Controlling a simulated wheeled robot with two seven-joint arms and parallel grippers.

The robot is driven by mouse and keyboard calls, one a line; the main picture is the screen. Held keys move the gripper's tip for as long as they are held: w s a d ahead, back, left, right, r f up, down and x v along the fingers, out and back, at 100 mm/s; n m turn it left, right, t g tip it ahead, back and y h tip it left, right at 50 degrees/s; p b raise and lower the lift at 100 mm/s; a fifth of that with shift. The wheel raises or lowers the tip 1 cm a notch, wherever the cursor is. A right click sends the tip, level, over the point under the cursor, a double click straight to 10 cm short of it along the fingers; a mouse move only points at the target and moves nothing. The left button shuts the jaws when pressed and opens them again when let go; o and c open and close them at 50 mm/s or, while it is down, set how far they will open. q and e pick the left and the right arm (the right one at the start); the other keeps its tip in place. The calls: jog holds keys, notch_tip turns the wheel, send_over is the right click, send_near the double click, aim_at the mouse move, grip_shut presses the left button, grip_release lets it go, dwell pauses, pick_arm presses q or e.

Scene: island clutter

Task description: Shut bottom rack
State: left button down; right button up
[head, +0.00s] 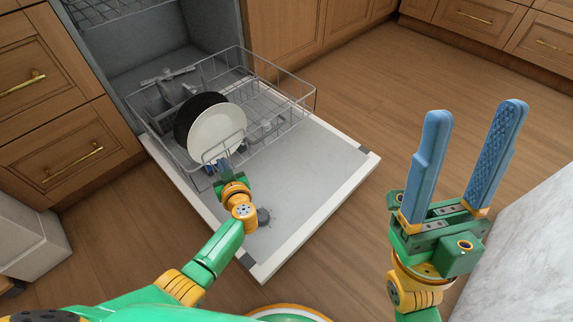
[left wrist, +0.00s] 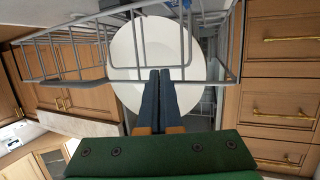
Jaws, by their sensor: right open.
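The bottom rack (head: 290,88) of the dishwasher is pulled out over the lowered door (head: 310,190). It is a grey wire basket, and its front wires cross the left wrist view (left wrist: 75,80). A white plate (head: 218,132) and a dark plate (head: 190,112) stand in it; the white plate also shows in the left wrist view (left wrist: 125,60). My left gripper (head: 224,166) is low at the rack's front side, its fingers together (left wrist: 160,80) against or very near the front wire; contact is unclear. My right gripper (head: 470,125) is open and empty, raised to the right.
Wooden drawers (head: 50,130) flank the dishwasher on the left, and cabinets (head: 290,30) stand on the right. An upper rack (head: 100,8) is inside at the top. A pale counter (head: 525,240) lies at the right edge. The wooden floor (head: 400,85) beyond the door is clear.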

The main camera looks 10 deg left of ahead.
aim_at(200, 144)
pick_arm(q)
jog(key=w+a, duration=0.2)
jog(key=a, duration=0.1)
jog(key=shift+w+a+b, duration=0.2)
jog(key=shift+w+b, duration=0.1)
jog(key=shift+w, duration=0.05)
jog(key=shift+w+a+b, duration=0.4)
jog(key=shift+w+a, duration=0.4)
jog(key=shift+a, duration=0.2)
jog(key=w+a+b, duration=0.2)
jog(key=a, duration=0.1)
jog(key=shift+w+a+f, duration=0.1)
jog(key=shift+w+a, duration=0.05)
jog(key=shift+w, duration=0.1)
jog(key=shift+w+a, duration=0.2)
jog(key=shift+a, duration=0.05)
